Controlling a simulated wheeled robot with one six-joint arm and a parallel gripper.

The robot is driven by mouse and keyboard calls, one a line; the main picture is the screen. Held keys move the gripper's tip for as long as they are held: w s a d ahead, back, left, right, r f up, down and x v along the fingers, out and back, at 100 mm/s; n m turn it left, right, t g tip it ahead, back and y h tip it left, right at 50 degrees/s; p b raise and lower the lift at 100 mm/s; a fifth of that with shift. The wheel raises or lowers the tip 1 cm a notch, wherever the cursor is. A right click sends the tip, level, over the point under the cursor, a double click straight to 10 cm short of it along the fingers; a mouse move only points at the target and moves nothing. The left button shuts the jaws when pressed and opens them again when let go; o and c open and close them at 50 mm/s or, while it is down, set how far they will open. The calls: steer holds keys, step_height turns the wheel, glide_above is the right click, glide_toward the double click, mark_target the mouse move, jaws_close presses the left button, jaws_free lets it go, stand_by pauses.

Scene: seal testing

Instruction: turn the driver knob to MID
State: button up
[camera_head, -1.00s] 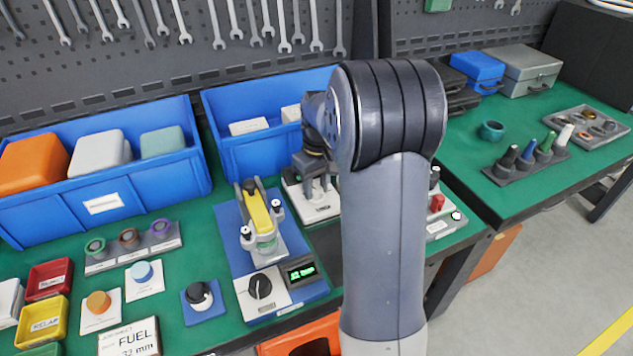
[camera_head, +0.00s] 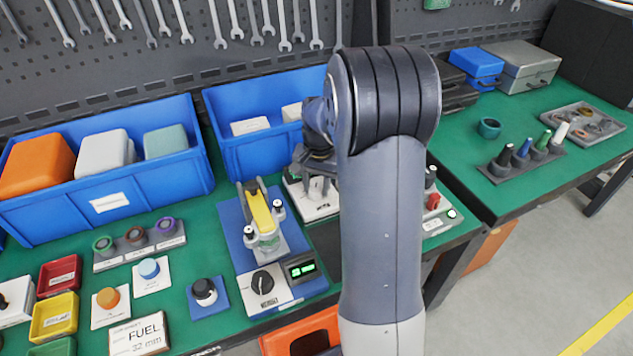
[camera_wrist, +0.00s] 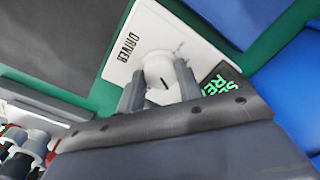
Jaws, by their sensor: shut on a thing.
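The driver panel (camera_wrist: 158,22) is a white plate with the word DRIVER on it. In the head view the driver panel (camera_head: 318,211) stands right of the middle bench unit, partly hidden by my arm. A pale round driver knob (camera_wrist: 158,66) sits on the plate. My gripper (camera_wrist: 160,86) is shut on this knob, with one finger on each side of it. In the head view my gripper (camera_head: 320,188) points down at the panel. A dark display (camera_wrist: 221,82) with green letters is partly hidden by my gripper. The knob's setting cannot be read.
A blue-based unit with a yellow lever (camera_head: 259,209), a black knob (camera_head: 263,282) and a green-lit display (camera_head: 301,269) stands left of my gripper. A blue bin (camera_head: 231,150) is close behind. A module with a red part (camera_head: 432,202) is to the right.

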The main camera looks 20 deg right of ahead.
mark_target(318, 189)
steer(key=shift+m, duration=1)
steer(key=o, duration=1)
steer(key=shift+c, duration=0.2)
step_height(318, 189, up, 11)
steer(key=shift+s+d+p, duration=0.15)
steer(key=shift+p, duration=0.25)
steer(key=shift+f, duration=0.1)
